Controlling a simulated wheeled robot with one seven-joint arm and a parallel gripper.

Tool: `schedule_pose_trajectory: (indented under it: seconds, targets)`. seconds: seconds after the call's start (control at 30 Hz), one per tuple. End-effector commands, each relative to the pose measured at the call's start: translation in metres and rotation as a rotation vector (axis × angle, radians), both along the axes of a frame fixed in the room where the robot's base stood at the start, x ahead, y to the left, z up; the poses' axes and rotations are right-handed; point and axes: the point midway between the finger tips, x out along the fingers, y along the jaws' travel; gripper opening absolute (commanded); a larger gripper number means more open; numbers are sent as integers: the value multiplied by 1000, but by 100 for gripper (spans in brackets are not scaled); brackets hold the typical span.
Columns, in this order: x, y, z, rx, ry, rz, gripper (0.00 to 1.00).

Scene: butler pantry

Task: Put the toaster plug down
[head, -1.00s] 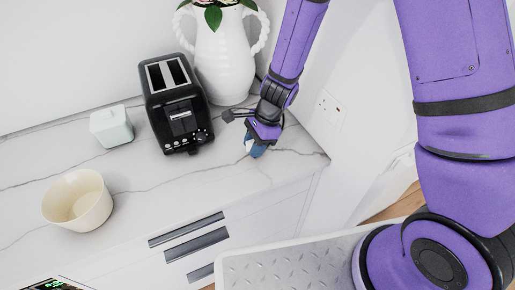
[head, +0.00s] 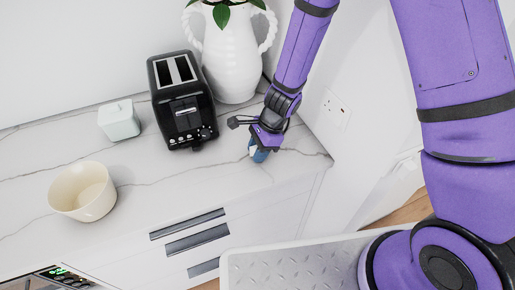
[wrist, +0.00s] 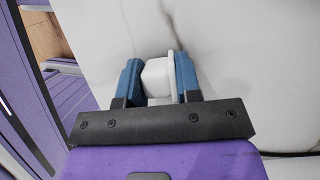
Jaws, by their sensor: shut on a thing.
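The toaster plug (wrist: 157,76) is a white block with a flat plate on one side, seen between the blue fingers in the wrist view. My gripper (wrist: 155,80) is shut on it. In the head view my gripper (head: 259,154) is low over the right end of the marble counter, and the plug (head: 252,149) shows only as a small white patch. I cannot tell whether the plug touches the counter. The black two-slot toaster (head: 182,100) stands upright to the left of my gripper.
A white two-handled vase (head: 232,60) with leaves stands behind my gripper. A white lidded box (head: 119,121) and a cream bowl (head: 83,191) are farther left. A wall socket (head: 334,108) is at right. The marble counter (head: 170,175) is clear in front of the toaster.

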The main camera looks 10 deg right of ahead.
Motion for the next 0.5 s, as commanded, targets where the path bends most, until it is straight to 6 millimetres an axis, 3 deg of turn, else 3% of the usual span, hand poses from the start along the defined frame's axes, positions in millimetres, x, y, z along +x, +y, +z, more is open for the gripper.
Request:
schedule_pose_trajectory:
  seconds: [0.17, 0.2, 0.3, 0.5]
  targets:
    - [0, 0, -2, 0, -1, 0, 4]
    - [0, 0, -2, 0, -1, 0, 38]
    - [0, 0, -2, 0, -1, 0, 57]
    - [0, 0, -2, 0, -1, 0, 57]
